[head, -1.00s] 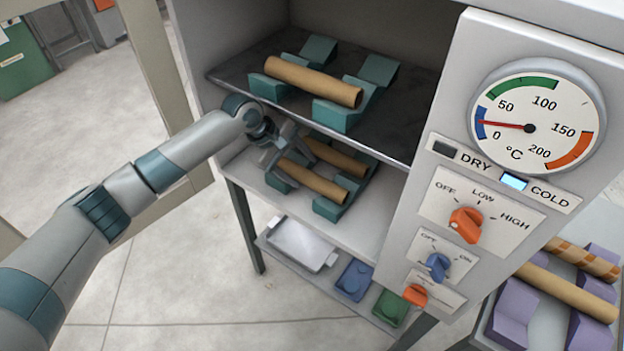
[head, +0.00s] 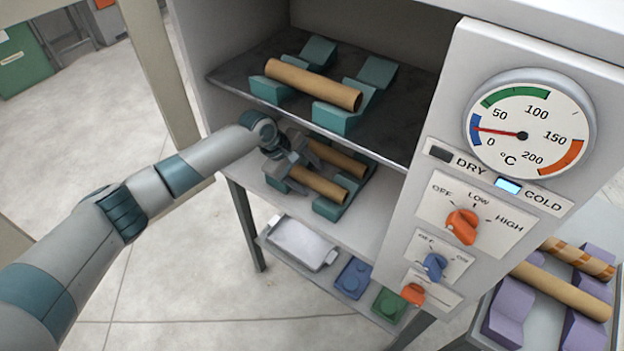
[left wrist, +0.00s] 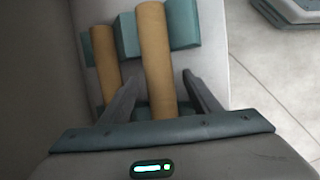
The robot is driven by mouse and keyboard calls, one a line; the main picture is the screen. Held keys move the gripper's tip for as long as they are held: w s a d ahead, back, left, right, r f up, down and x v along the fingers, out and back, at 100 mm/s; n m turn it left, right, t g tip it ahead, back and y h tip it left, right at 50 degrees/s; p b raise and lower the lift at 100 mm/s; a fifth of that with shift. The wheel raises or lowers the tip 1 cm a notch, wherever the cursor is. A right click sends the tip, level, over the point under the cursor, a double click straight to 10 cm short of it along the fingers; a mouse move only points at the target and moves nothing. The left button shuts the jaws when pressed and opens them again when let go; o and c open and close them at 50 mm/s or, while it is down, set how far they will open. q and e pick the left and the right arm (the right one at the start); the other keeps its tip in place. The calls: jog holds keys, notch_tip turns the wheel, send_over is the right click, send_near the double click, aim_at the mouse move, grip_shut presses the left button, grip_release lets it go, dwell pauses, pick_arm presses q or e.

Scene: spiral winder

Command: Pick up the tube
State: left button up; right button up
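Two brown cardboard tubes lie on teal cradles on the lower shelf of the oven. The front tube (head: 320,184) is nearer the shelf edge, and the rear tube (head: 340,158) is behind it. My left gripper (head: 291,171) is at the left part of the front tube. In the left wrist view the gripper (left wrist: 158,90) is open, with one finger on each side of this tube (left wrist: 156,60). The other tube (left wrist: 108,58) lies outside the left finger. Contact between fingers and tube cannot be told. My right gripper is not in view.
Another tube (head: 313,84) rests on teal cradles on the dark upper shelf (head: 400,120), above my gripper. The control panel with its dial (head: 528,125) stands to the right. Tubes (head: 562,290) lie on purple cradles at the lower right. A white tray (head: 300,244) sits below.

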pick_arm(q)
jog(key=c, duration=1.1)
jog(key=shift+a+r, duration=0.1)
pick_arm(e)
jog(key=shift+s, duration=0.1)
